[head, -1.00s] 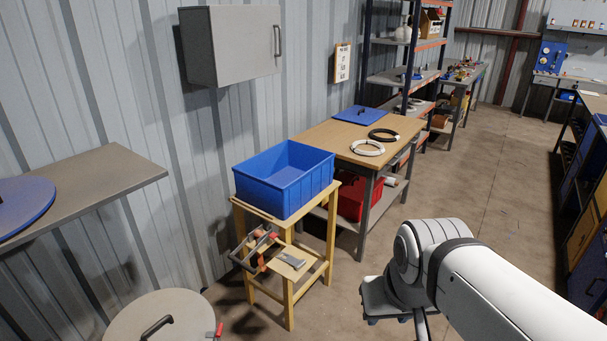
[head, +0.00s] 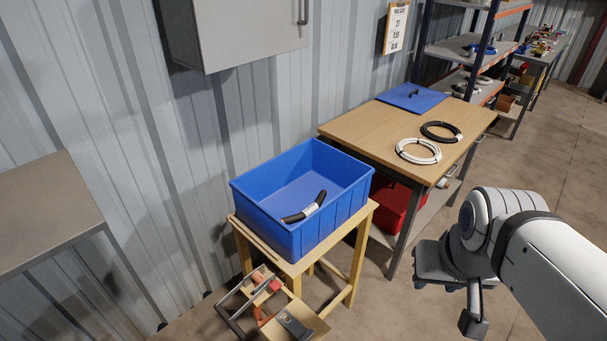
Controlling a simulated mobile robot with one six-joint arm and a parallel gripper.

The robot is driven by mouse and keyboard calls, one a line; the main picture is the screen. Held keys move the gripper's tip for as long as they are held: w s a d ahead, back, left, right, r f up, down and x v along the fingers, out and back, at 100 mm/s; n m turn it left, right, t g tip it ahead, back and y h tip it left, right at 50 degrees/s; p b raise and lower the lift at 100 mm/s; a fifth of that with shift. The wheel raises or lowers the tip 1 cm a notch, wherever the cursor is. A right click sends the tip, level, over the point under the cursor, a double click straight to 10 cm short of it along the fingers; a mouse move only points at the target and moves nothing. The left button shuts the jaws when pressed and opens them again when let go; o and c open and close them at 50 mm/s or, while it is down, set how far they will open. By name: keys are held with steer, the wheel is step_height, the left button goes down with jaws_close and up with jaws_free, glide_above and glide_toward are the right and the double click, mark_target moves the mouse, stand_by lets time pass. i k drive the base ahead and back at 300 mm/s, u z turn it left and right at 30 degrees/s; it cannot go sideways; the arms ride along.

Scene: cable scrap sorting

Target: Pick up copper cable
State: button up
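A short black cable piece with a pale band (head: 305,208) lies inside the blue bin (head: 322,238), near its front wall. A black cable coil (head: 441,131) and a white cable coil (head: 418,151) lie on the wooden table (head: 356,124); whether either is copper I cannot tell. My gripper (head: 474,325) hangs at the lower right, apart from the bin and the table. The arm hides part of it, and whether its fingers are open does not show.
A blue lid (head: 412,97) lies on the table, with a red crate (head: 391,203) below. A grey cabinet (head: 235,30) hangs above. A grey shelf (head: 45,215) is at left. Floor is clear at right.

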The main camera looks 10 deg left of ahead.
mark_target(293, 219)
steer(key=u, duration=0.6)
steer(key=i, duration=0.85)
steer(key=u, duration=0.6)
